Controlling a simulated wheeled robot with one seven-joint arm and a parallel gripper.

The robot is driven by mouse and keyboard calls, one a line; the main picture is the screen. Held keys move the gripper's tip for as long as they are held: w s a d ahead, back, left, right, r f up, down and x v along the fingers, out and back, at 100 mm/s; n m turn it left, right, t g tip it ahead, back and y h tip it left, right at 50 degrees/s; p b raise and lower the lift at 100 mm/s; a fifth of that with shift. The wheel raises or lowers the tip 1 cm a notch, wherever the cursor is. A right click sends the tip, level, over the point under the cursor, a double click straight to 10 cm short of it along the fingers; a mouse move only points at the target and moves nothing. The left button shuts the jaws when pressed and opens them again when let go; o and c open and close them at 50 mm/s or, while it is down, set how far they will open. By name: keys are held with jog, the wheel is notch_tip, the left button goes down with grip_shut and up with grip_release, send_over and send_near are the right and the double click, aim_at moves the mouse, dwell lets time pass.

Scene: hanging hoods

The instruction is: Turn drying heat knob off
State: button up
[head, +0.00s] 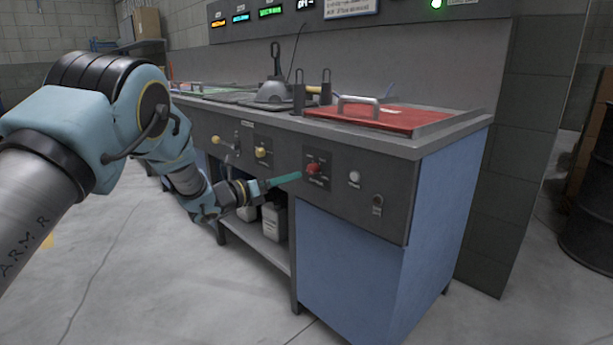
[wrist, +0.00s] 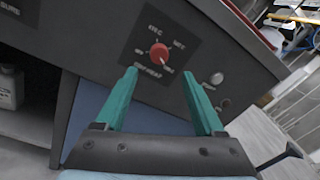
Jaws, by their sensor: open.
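A red knob (head: 313,169) sits on a dark labelled plate on the front panel of the bench. In the wrist view the red knob (wrist: 159,52) is near the upper middle, with a pale mark toward its lower right and white labels around it, too blurred to read surely. My gripper (head: 299,176) is just left of the knob in the head view. In the wrist view my gripper (wrist: 160,72) is open, its two teal fingers spread to either side below the knob. Nothing is between them, and I see no contact with the knob.
A white button (head: 354,177) and a dark switch (head: 377,204) lie right of the knob. Yellow knobs (head: 261,152) are to its left. White jugs (head: 274,221) stand on the open shelf below. A red lid (head: 385,117) is on top.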

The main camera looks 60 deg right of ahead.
aim_at(310, 170)
jog(key=x, duration=0.8)
jog(key=shift+w, duration=0.1)
grip_shut()
dwell(0.4)
